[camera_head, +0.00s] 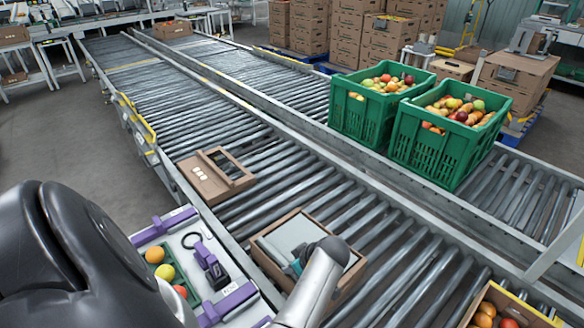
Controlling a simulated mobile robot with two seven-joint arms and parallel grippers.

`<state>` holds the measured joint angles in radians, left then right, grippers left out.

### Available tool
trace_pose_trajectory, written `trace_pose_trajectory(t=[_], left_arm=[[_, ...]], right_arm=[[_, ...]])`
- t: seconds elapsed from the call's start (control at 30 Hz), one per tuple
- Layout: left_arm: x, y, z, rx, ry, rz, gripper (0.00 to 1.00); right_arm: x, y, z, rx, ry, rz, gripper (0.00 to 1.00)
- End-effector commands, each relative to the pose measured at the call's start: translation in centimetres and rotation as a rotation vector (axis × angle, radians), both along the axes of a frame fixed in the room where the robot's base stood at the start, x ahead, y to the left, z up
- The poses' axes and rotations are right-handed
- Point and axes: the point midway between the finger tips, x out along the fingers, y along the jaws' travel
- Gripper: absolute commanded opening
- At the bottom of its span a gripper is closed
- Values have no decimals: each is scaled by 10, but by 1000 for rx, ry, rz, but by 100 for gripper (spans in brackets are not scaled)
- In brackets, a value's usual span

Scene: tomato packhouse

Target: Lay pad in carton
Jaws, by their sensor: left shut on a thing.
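An open brown carton (267,263) sits on the near roller conveyor at the lower middle. A pale grey pad (290,236) shows within its opening. My left gripper (294,268) is over the carton at the pad's near edge, shut on the pad. A grey and dark arm link hides part of the gripper and the carton's near right part. I cannot tell whether the pad touches the carton's bottom. My right gripper is not in view.
Another brown carton (222,186) lies behind on the conveyor (300,180). Green crates (365,117) (425,155) of tomatoes stand on the far conveyor. A tomato-filled carton (548,318) is at lower right. A purple-edged tray (195,240) holds fruit and a black device.

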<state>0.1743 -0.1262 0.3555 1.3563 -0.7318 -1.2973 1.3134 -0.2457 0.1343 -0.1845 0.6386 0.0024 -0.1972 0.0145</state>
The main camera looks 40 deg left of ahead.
Motion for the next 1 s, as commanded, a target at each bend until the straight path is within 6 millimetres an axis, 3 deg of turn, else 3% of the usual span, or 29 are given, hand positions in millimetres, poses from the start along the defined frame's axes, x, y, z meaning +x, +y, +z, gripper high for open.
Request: trace_pose_trajectory(t=[0.2,0.23,0.53,0.67,0.83,1.0], left_arm=[[-3,-2,-4,-9,7,2,0],[-3,-2,-4,-9,7,2,24],[-4,-2,-5,-10,10,2,56],[-4,-2,-5,-10,10,3,56],[-4,-3,-5,-11,10,2,36],[-4,-3,-5,-12,10,2,36]], right_arm=[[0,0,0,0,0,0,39],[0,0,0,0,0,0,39],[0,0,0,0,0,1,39],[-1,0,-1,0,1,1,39],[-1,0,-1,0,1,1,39],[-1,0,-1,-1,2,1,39]])
